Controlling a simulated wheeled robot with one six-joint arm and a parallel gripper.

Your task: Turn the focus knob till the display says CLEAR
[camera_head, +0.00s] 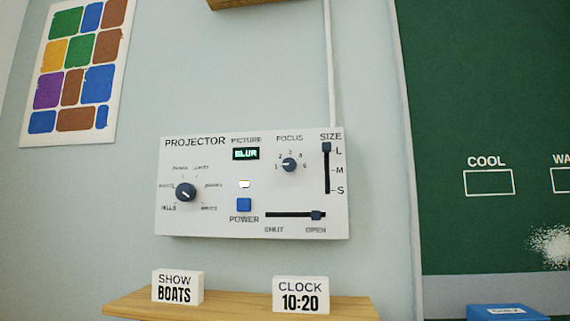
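A white projector panel (200,226) is fixed on the pale wall. Its small display (245,154), under the word PICTURE, reads BLUR in green. The dark round focus knob (289,165) is right of the display, under the word FOCUS. Small numbers ring the knob; its pointer mark is too small to read surely. My gripper is not in view, and nothing covers the knob.
The panel also has a larger knob (186,192), a blue POWER button (244,205), a size slider (327,147) at L and a SHUT/OPEN slider (316,215) near OPEN. Below, a wooden shelf (235,307) holds SHOW BOATS (178,288) and CLOCK 10:20 (301,294) blocks.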

